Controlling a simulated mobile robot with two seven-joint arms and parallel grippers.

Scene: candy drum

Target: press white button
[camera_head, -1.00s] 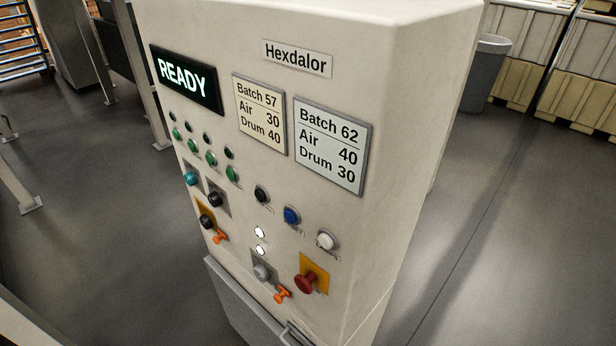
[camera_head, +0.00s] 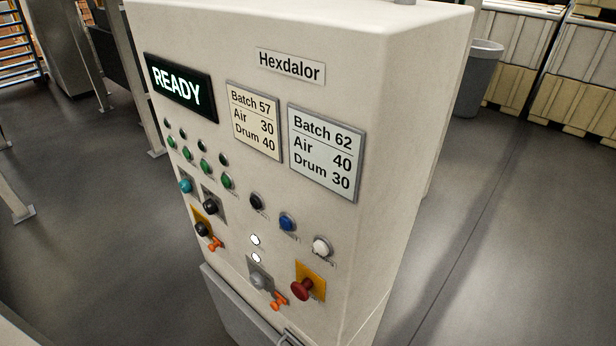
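The white button (camera_head: 321,246) is a round cap on the sloping front of a cream control cabinet (camera_head: 385,130). It sits at the right end of a row, to the right of a blue button (camera_head: 288,222) and a black button (camera_head: 257,201). A red mushroom knob (camera_head: 302,288) on a yellow plate is below it. Two small lit white lamps (camera_head: 256,240) are to its left. Nothing covers the white button. Neither of my grippers shows in the head view.
A display (camera_head: 180,88) reads READY. Two batch plates (camera_head: 325,150) and a Hexdalor label are on the panel. Orange tabs (camera_head: 279,300) and more knobs stick out lower left. A grey bin (camera_head: 481,78) and crates (camera_head: 570,75) stand behind right. Floor right of the cabinet is clear.

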